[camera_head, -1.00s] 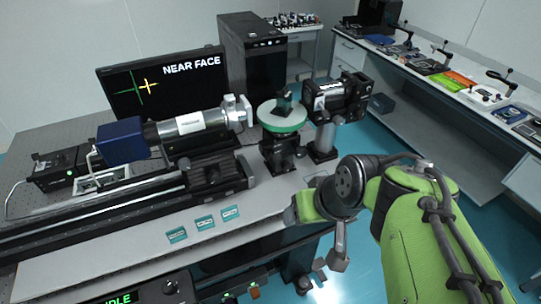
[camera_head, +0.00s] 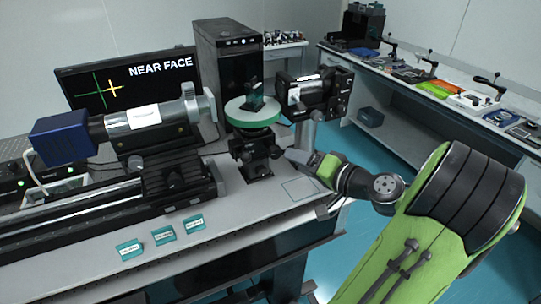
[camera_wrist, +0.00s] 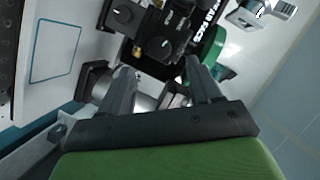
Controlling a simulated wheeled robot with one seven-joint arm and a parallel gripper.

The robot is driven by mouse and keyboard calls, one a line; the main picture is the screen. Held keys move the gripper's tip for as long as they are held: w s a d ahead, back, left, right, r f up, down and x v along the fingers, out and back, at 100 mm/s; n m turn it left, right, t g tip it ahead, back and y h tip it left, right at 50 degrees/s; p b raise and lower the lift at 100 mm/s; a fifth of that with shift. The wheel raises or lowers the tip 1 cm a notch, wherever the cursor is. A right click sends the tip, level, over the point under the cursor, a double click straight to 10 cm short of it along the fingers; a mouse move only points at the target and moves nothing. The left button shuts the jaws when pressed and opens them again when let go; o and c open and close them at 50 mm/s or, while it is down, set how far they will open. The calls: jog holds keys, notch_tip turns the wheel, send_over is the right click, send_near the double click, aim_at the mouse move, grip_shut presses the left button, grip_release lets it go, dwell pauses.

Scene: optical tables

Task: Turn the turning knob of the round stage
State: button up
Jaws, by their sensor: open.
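The round stage (camera_head: 252,112) has a pale top with a green rim and carries a small dark mount. It sits on a black base (camera_head: 256,143) with small knobs; I cannot tell for sure which is the turning knob. My gripper (camera_head: 292,155) is just right of this base, pointing left at it. In the wrist view my gripper (camera_wrist: 160,76) has its two fingers spread apart with nothing clearly held. Black knobs (camera_wrist: 158,47) lie just beyond the fingertips, and the green rim (camera_wrist: 208,48) is at the right finger. Contact cannot be told.
A black camera-like unit (camera_head: 315,94) stands on a post right behind my gripper. A silver tube with a blue end (camera_head: 60,139) lies left on a black rail. Three teal-edged labels (camera_head: 162,235) lie on the front of the table. The monitor (camera_head: 120,85) reads NEAR FACE.

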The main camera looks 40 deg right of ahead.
aim_at(277, 154)
jog(key=x, duration=0.9)
jog(key=shift+w+f+b, duration=0.15)
jog(key=shift+w+b, duration=0.2)
jog(key=shift+b, duration=0.05)
jog(key=c, duration=1)
jog(key=shift+f+n+g+h+b, duration=0.2)
jog(key=shift+n+g+h+b, duration=0.3)
jog(key=shift+n+b, duration=0.65)
jog(key=shift+r+n, duration=0.1)
jog(key=shift+n, duration=0.25)
